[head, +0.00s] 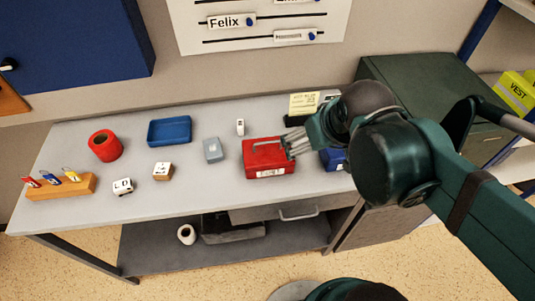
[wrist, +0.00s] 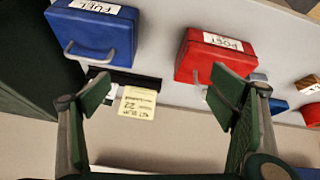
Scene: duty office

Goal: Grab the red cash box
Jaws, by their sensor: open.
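The red cash box (head: 268,170) stands on the grey desk, with a white label on its front and a grey handle. In the wrist view, the red cash box (wrist: 215,52) is at upper right, its label reading POST. My gripper (head: 292,143) is open and empty near the box's right end in the head view. In the wrist view, my gripper (wrist: 160,84) has its right finger overlapping the box's lower edge and hiding part of it. The box is not between the fingers. I cannot tell whether they touch.
A yellow note (head: 304,103) stands behind. A blue tray (head: 170,130), grey box (head: 213,150) and red roll (head: 105,145) are to the left.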

